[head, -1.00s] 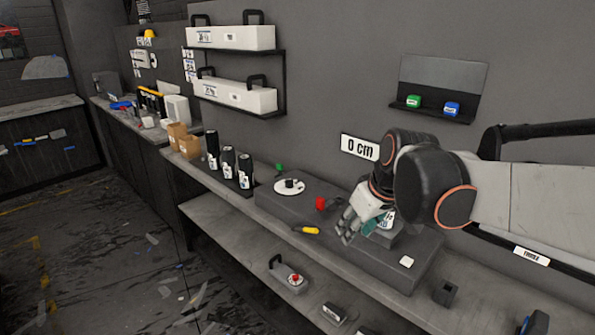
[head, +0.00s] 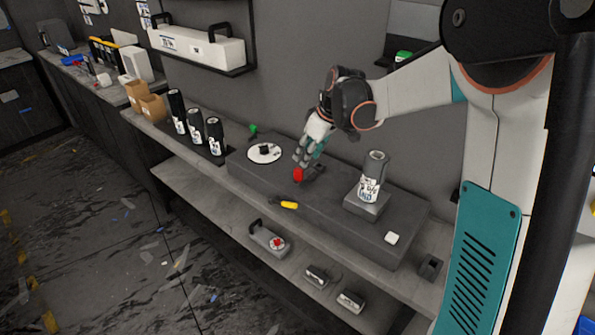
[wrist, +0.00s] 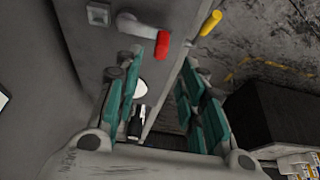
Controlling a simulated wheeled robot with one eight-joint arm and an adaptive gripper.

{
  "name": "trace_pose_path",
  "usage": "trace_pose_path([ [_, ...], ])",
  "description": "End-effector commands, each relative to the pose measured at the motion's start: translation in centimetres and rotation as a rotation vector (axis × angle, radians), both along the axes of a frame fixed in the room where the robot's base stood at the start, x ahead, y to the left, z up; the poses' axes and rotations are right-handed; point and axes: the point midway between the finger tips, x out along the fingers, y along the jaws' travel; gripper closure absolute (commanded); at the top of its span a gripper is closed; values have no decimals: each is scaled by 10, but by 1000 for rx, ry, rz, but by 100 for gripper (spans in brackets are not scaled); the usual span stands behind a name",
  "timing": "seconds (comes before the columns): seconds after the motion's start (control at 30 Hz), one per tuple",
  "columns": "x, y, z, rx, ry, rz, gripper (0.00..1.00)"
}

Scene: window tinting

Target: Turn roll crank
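The roll crank's red knob (head: 298,174) sits at the front of the dark raised bench block. In the wrist view the knob (wrist: 162,45) is at the end of a grey crank arm (wrist: 136,24). My gripper (head: 304,158) hangs just above and behind the knob in the head view. In the wrist view its teal-padded fingers (wrist: 160,64) are spread apart, with nothing held between them, and the knob lies beyond the tips.
A white disc (head: 265,153) with a black knob lies left of the crank. A yellow-handled tool (head: 289,205) lies along the front edge. Several labelled rolls (head: 195,127) stand further left. A small white square (head: 391,239) lies at the block's right end.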

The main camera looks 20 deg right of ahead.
Motion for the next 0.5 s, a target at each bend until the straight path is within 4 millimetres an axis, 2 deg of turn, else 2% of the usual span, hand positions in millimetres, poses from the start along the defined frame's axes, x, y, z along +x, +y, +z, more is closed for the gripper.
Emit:
trace_pose_path([
  [0.03,4,3,-13,0,0,1,63],
  [0.2,14,11,-44,0,0,1,63],
  [0.5,26,20,-80,0,0,0,63],
])
